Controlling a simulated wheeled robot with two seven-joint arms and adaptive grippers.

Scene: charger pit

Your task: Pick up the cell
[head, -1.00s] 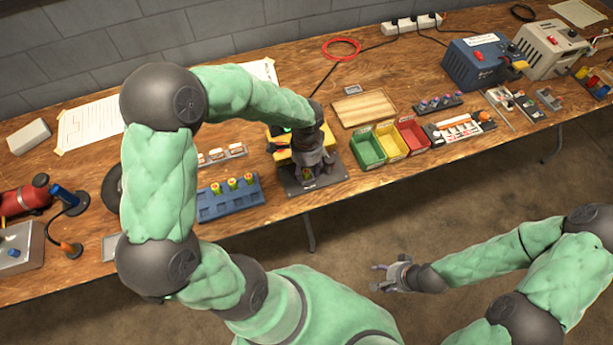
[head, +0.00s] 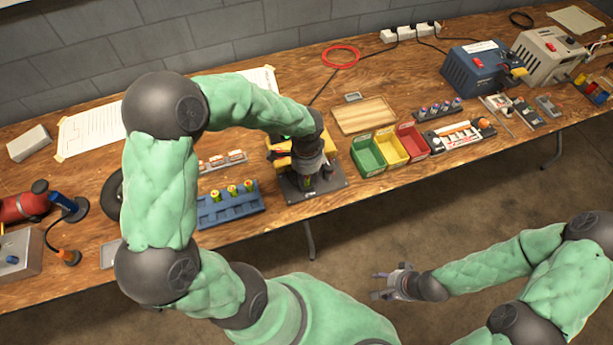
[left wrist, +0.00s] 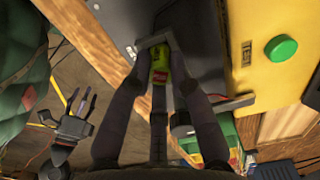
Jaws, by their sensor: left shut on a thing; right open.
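My left gripper (head: 311,178) is over the dark grey base plate (head: 338,184) of the yellow tester (head: 275,157). It is shut on a yellow-green cell with a red band (left wrist: 159,72), which shows between the fingertips in the left wrist view. In the head view the hand hides most of the cell. I cannot tell whether the cell touches the plate. The tester's green button (left wrist: 281,48) shows in the left wrist view. My right gripper (head: 388,283) is open and empty, out in front of the table; it also shows in the left wrist view (left wrist: 80,104).
A blue rack (head: 237,212) with several upright cells stands left of the tester. Green (head: 369,158), yellow (head: 391,150) and red (head: 412,142) bins and a wooden tray (head: 363,113) are to the right. The floor before the table is clear.

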